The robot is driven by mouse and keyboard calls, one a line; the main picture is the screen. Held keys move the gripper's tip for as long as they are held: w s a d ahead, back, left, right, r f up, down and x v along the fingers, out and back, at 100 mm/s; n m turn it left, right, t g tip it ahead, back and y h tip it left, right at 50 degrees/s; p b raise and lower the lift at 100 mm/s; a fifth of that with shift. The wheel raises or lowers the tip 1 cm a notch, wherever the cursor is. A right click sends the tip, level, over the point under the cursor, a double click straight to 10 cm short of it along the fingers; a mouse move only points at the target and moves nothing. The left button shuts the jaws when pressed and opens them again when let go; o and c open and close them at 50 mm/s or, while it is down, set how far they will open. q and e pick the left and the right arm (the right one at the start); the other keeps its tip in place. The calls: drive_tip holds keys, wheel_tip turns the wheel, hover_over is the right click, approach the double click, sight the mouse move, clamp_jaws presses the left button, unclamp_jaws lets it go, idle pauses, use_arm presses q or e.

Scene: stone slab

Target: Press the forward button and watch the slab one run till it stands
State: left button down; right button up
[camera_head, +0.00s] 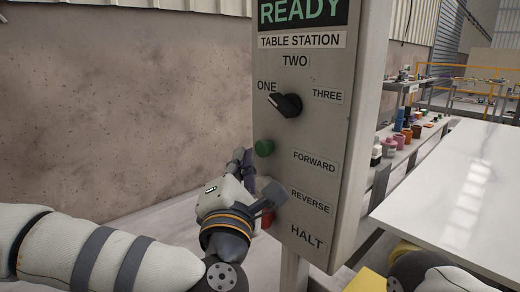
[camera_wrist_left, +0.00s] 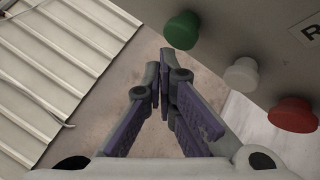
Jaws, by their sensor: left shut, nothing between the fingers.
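The grey control panel (camera_head: 335,130) reads READY at the top. Its black selector knob (camera_head: 287,105) points toward ONE. The green button (camera_head: 264,148) sits level with the FORWARD label, and it also shows in the left wrist view (camera_wrist_left: 182,30). My left gripper (camera_head: 240,157) is shut and empty, its purple fingers just left of the green button. In the left wrist view its fingertips (camera_wrist_left: 165,57) are close to that button; I cannot tell whether they touch. A pale glossy slab (camera_head: 465,180) lies at the right. My right gripper is not in view.
A white button (camera_wrist_left: 241,74) and a red button (camera_wrist_left: 292,114) lie beside the green one. A bench with several coloured pots (camera_head: 400,138) stands behind the panel. A brown wall (camera_head: 120,110) is at the left.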

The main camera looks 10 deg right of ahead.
use_arm(q)
drive_tip(key=shift+w+d, duration=0.1)
idle(0.7)
drive_tip(key=shift+w+d, duration=0.15)
drive_tip(key=shift+d, duration=0.05)
